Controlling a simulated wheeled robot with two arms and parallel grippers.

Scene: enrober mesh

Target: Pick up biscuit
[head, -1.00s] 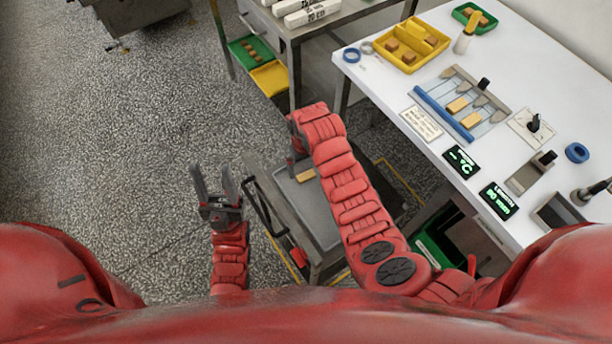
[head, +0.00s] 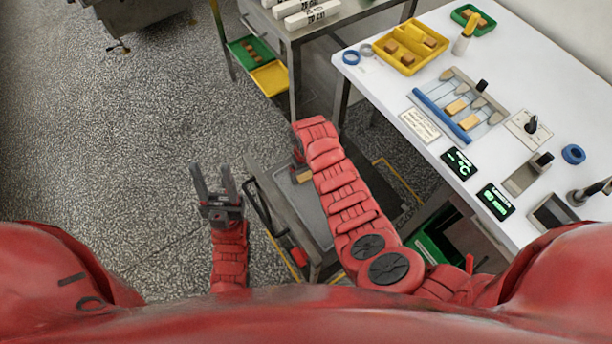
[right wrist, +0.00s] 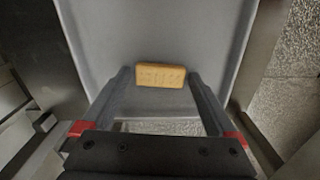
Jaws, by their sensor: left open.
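A tan rectangular biscuit (head: 304,176) lies on the grey tray (head: 318,214) of a low cart, partly covered by my right arm in the head view. In the right wrist view the biscuit (right wrist: 160,76) sits between and slightly beyond the fingertips of my right gripper (right wrist: 160,80). Those fingers are open, with a narrow gap on each side of the biscuit. In the head view the right gripper (head: 296,162) is mostly hidden behind its own wrist. My left gripper (head: 211,172) is open and empty over the floor, left of the cart.
A white table (head: 392,100) on the right holds a yellow tray (head: 392,60) of biscuits, a blue-edged rack (head: 440,113) and small displays. A metal table (head: 330,22) with green and yellow trays below stands behind the cart. Floor on the left is clear.

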